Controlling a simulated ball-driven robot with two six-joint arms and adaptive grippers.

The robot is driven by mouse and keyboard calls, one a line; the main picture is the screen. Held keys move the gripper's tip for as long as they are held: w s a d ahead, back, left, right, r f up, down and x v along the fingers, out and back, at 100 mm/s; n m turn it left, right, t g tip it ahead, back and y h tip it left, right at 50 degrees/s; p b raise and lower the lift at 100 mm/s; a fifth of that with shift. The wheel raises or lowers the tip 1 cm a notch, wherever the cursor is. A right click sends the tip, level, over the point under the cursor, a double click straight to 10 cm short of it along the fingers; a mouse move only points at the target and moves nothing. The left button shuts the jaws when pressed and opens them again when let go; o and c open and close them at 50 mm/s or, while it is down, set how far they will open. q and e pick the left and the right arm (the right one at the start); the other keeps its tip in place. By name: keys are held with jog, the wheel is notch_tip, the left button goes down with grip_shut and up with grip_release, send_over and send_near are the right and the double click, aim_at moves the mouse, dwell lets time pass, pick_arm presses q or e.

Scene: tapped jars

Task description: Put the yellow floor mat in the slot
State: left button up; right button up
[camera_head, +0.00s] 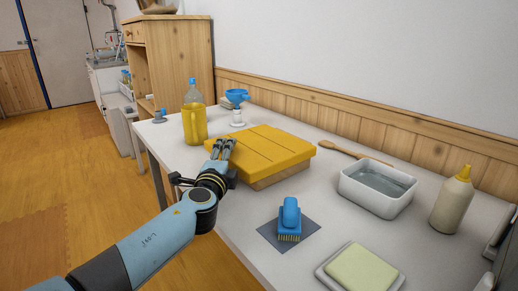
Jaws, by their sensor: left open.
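The yellow floor mat (268,146) is a grooved yellow slab lying flat on a pale wooden block (275,179) on the white table. My left gripper (222,146) is at the mat's left end, with its fingers by the mat's edge. It is open; I cannot tell whether it touches the mat. No slot can be clearly made out in this view.
On the table (232,217) stand a yellow jug (193,124), a blue funnel (237,97), a white basin (377,189), a cream bottle (452,204), a blue brush (290,217) and a sponge tray (397,282). A wooden spoon (345,151) lies behind.

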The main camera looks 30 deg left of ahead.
pick_arm(q)
grip_shut()
dwell(0.3)
jog(key=shift+r, duration=0.1)
